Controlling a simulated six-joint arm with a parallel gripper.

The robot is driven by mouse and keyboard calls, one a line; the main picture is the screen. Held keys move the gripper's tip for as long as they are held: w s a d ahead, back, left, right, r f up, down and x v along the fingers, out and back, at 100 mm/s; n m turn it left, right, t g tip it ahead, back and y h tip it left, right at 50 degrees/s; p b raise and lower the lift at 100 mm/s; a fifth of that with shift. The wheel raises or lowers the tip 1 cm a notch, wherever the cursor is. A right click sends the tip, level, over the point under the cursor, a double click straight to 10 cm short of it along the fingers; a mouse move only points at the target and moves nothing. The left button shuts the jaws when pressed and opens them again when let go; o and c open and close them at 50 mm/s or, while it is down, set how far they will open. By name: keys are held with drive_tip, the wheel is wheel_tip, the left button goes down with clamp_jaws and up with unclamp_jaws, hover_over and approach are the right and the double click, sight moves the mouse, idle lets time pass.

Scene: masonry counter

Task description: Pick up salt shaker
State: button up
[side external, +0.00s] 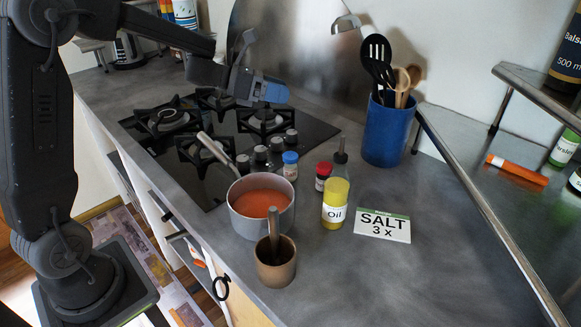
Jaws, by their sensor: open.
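Two small shakers stand on the counter behind the pot. One has a blue cap (290,165) and the other a red cap (323,177). Their labels are too small to read, so I cannot tell which holds salt. My gripper (276,91) is above the stove, behind and higher than both shakers, touching neither. It is open, with nothing visible in it.
A "SALT 3 x" card (383,225) is right. A blue utensil holder (387,130) stands behind. The front right counter is clear.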

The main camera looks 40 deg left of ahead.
drive_tip(key=s+a+f+m+g+h, duration=0.2)
drive_tip(key=s+f+m+g+h, duration=0.1)
drive_tip(key=f+m+g, duration=0.4)
drive_tip(key=t, duration=0.1)
approach(291, 161)
drive_tip(key=shift+w+d+f+m, duration=0.15)
drive_tip(key=shift+w+d+f, duration=0.05)
drive_tip(key=shift+w+f, duration=0.3)
drive_tip(key=shift+w+d+f+m, duration=0.15)
drive_tip(key=shift+w+d+f, duration=0.05)
drive_tip(key=shift+w+f, duration=0.25)
drive_tip(key=shift+d+f, duration=0.2)
drive_tip(key=shift+f, duration=0.15)
drive_tip(key=shift+x, duration=3.55)
drive_tip(key=shift+w, duration=0.1)
drive_tip(key=shift+c, duration=0.4)
drive_tip(key=shift+t, duration=0.3)
drive_tip(key=c, duration=0.9)
